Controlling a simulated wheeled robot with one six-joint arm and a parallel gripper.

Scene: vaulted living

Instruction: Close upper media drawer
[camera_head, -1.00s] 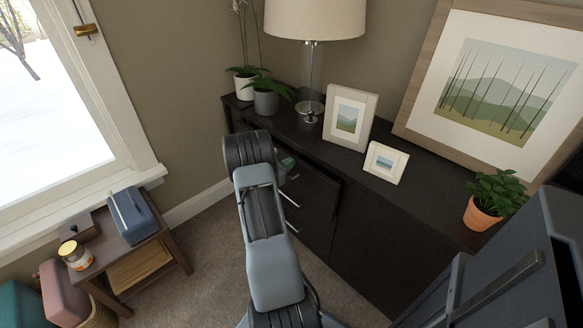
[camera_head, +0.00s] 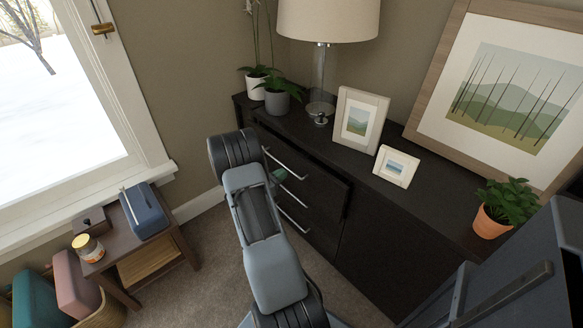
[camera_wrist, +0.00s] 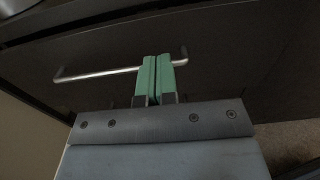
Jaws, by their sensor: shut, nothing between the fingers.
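The upper media drawer (camera_head: 318,176) is in the dark cabinet, just under its top. Its front stands a little out from the cabinet at its right end. Its long silver handle (camera_head: 284,162) slants across the front. My gripper (camera_head: 279,175) shows as a small green patch beside that front, mostly hidden by my arm. In the wrist view my green fingers (camera_wrist: 157,75) are pressed together, empty, and overlap the right part of a silver handle (camera_wrist: 95,74) on a dark front. I cannot tell whether they touch it.
Lower drawer fronts with silver handles (camera_head: 293,221) sit below. The cabinet top (camera_head: 335,147) holds a lamp (camera_head: 320,90), two small frames, potted plants and a large leaning picture (camera_head: 510,85). A side table (camera_head: 140,245) stands at left. Carpet (camera_head: 225,250) between is clear.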

